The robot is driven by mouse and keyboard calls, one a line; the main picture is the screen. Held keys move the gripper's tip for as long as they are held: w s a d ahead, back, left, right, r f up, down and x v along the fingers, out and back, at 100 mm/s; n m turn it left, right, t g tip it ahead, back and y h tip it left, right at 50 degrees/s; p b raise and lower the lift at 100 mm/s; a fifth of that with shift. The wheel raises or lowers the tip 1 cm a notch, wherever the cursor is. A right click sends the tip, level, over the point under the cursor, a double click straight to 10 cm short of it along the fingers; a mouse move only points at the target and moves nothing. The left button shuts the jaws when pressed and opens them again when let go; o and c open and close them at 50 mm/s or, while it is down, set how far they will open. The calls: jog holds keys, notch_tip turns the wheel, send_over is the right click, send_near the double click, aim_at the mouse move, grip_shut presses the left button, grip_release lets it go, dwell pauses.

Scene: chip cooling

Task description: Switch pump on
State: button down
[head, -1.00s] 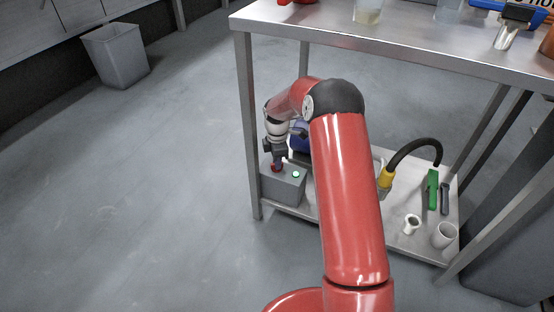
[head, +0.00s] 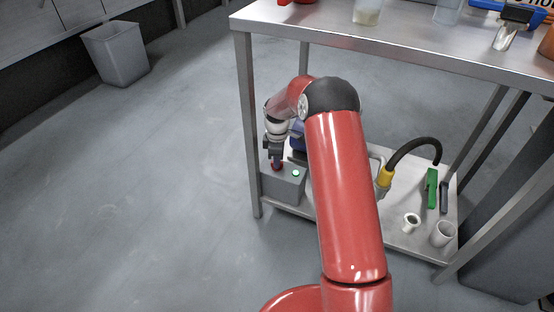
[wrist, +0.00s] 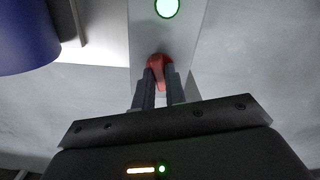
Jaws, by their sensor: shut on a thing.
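The pump's grey switch box (head: 284,185) stands at the left end of the lower shelf. A green lamp (head: 296,172) glows on its top; it also shows at the top of the wrist view (wrist: 167,8). My gripper (head: 276,165) points down over the left part of the box. In the wrist view its fingers (wrist: 160,85) are shut on the red switch handle (wrist: 158,62). Part of the blue pump body (head: 297,136) shows behind my arm and at the left of the wrist view (wrist: 28,35).
The table's upper top (head: 400,50) overhangs the lower shelf (head: 400,240). A black hose (head: 415,143) with a yellow fitting, a green tool (head: 432,188) and two white cups (head: 444,234) are on the right. A table leg (head: 248,125) stands left of the box.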

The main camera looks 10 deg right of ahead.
jog(key=c, duration=1.4)
grip_release()
jog(key=shift+c, duration=0.2)
notch_tip(320, 180, up, 8)
jog(key=shift+f+p, duration=0.1)
jog(key=shift+p, duration=0.5)
